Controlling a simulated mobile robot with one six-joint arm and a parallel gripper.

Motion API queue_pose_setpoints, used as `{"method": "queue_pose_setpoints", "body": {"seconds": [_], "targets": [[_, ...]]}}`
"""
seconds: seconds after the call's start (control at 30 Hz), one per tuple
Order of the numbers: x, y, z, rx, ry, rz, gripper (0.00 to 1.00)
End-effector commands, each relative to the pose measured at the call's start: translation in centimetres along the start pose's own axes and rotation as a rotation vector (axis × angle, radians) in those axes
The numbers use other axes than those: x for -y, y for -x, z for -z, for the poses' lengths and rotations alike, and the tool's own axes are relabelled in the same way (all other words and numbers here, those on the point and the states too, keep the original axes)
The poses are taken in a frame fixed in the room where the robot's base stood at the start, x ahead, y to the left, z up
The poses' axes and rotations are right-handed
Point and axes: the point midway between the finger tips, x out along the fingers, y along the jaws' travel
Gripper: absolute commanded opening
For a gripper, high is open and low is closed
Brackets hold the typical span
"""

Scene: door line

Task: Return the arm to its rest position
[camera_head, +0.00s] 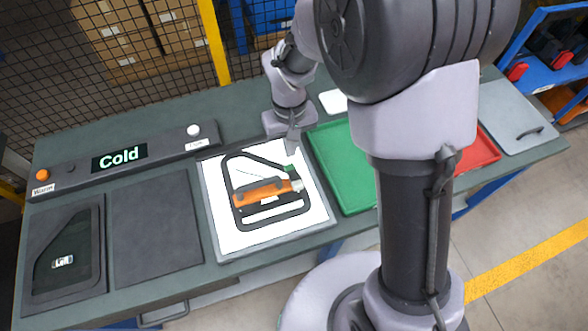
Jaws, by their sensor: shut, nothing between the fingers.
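My arm rises from my base at the lower right and bends over the bench (70,150) in the head view. My gripper (292,146) points down just past the upper right edge of the white panel, near the left edge of the green tray. Its fingers are small and partly merge with the dark surface, and they look shut and empty. A black door frame (240,222) lies on the white lit panel (222,235). An orange tool (262,192) with a green tip lies across that frame, apart from my gripper.
A control strip (75,178) with a "Cold" display runs along the left back. A dark door panel (62,255) lies at the left front. The green tray (345,165) and red tray (480,152) are partly hidden by my arm. A mesh fence (60,60) stands behind.

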Motion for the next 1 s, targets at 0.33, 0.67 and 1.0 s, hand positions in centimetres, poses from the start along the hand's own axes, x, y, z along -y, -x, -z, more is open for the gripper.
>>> {"method": "queue_pose_setpoints", "body": {"seconds": [0.33,0.67,1.0], "targets": [[0.0,0.1,0.0,0.0,0.0,0.0,0.0],[-3.3,8.1,-6.5,-0.223,-0.293,0.072,0.0],[-3.5,10.2,-18.5,-0.504,-0.631,0.195,0.0]]}}
